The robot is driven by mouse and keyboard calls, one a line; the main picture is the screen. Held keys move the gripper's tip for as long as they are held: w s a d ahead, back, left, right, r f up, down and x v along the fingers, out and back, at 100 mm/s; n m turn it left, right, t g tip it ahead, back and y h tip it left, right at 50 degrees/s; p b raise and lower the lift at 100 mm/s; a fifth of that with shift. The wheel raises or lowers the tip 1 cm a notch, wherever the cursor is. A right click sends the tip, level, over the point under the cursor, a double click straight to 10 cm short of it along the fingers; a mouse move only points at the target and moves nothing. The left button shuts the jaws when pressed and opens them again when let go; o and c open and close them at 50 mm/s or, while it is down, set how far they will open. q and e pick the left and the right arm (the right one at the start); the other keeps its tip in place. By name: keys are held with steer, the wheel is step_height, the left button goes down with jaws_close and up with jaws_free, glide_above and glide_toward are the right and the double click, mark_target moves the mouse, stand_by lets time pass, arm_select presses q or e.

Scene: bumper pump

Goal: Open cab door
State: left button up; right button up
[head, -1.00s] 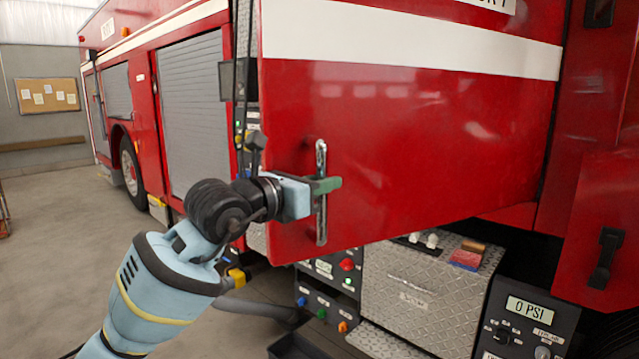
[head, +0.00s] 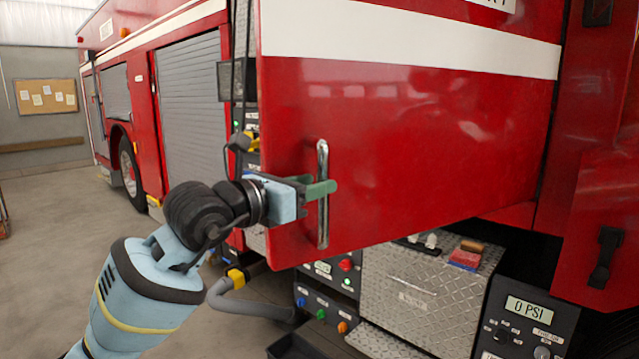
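The red cab door (head: 420,150) with a white stripe stands swung out toward me, its free edge on the left. Its upright metal handle (head: 322,228) is near that edge. My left gripper (head: 312,184) is at the middle of the handle. Its two green fingers show apart, one crossing in front of the handle; the other is partly hidden. I cannot tell whether either finger touches the handle. My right gripper is not in view.
Below the door are a pump panel with several coloured knobs, a diamond-plate box (head: 410,293) and a gauge reading 0 PSI (head: 527,311). A grey hose (head: 250,305) runs at lower left. The floor (head: 60,240) on the left is clear.

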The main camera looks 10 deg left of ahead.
arm_select(q)
steer(key=v, duration=0.5)
steer(key=shift+s+a, duration=0.2)
steer(key=shift+a, duration=0.05)
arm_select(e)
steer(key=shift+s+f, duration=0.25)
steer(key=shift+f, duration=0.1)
arm_select(q)
steer(key=shift+s, duration=0.15)
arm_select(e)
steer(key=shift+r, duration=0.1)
